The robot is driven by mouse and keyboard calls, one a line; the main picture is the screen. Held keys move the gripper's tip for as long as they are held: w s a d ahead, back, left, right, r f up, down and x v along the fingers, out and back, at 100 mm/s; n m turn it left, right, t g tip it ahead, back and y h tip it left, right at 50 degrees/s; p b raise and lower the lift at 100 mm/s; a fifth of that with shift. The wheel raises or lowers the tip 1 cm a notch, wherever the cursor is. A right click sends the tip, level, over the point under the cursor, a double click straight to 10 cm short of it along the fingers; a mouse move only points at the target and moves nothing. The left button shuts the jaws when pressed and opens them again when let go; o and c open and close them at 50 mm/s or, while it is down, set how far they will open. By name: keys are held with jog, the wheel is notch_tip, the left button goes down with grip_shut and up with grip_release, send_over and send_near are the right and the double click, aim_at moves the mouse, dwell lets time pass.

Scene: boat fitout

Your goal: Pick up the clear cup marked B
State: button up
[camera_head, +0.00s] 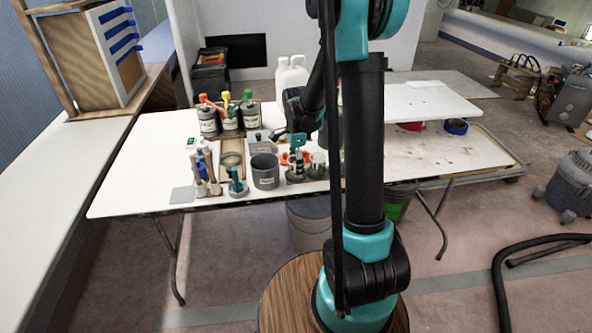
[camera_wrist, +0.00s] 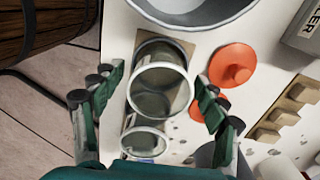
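Two clear cups show in the wrist view. One clear cup (camera_wrist: 160,85) stands on a tan square, between the fingers of my gripper (camera_wrist: 158,92). The other clear cup (camera_wrist: 147,141) is just below it in the picture, closer to my palm. No letter B can be read on either cup, so I cannot tell which is marked B. My gripper is open, with a finger on each side of the upper cup and gaps to it. In the head view my gripper (camera_head: 296,141) is over the table's front part, and the cups are small and partly hidden there.
A grey tub (camera_head: 265,171) stands left of the gripper. An orange knobbed disc (camera_wrist: 232,66) lies right of the upper cup, with a notched tan strip (camera_wrist: 285,112) beyond. Several cans (camera_head: 229,120) and a white jug (camera_head: 291,76) stand behind. The table edge is close at left in the wrist view.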

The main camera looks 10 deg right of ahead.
jog(key=c, duration=1)
jog(key=shift+r, duration=0.1)
